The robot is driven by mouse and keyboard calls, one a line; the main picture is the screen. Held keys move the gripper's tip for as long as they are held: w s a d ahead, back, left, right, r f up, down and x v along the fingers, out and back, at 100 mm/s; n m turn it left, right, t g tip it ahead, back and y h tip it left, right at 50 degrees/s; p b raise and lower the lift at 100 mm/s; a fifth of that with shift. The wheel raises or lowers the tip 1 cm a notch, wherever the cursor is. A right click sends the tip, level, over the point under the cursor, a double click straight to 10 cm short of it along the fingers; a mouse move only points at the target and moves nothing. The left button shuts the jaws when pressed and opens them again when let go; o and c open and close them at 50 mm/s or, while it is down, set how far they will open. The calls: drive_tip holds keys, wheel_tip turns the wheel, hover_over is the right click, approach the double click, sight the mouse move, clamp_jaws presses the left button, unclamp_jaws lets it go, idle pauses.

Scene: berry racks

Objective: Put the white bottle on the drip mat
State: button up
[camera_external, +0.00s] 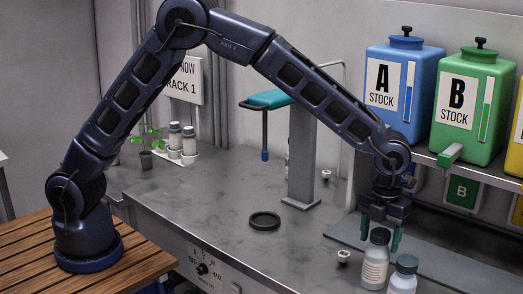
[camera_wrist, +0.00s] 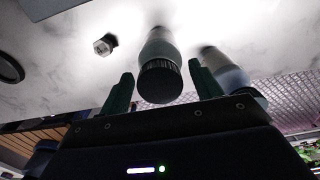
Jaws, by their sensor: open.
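A pale bottle with a dark cap and a printed label (camera_external: 375,268) stands upright at the counter's front right. I take it as the white bottle; a second pale bottle (camera_external: 403,280) stands close to its right. My gripper (camera_external: 380,233) points down over the first bottle, its green fingers open on either side of the cap. In the wrist view the ribbed cap (camera_wrist: 160,82) lies between the open fingers, with no clear contact. The second bottle (camera_wrist: 228,75) is just beyond the right finger. A dark round ring-like mat (camera_external: 265,221), likely the drip mat, lies empty mid-counter.
A small white-topped piece (camera_external: 343,257) sits left of the bottle. A grey post (camera_external: 302,150) with a teal arm rises behind the mat. Blue A (camera_external: 392,120) and green B (camera_external: 465,140) stock tanks stand on a shelf at right. The counter around the mat is clear.

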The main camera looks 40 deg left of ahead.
drive_tip(key=shift+r, duration=0.1)
wheel_tip(320, 180, up, 12)
idle(0.5)
idle(0.5)
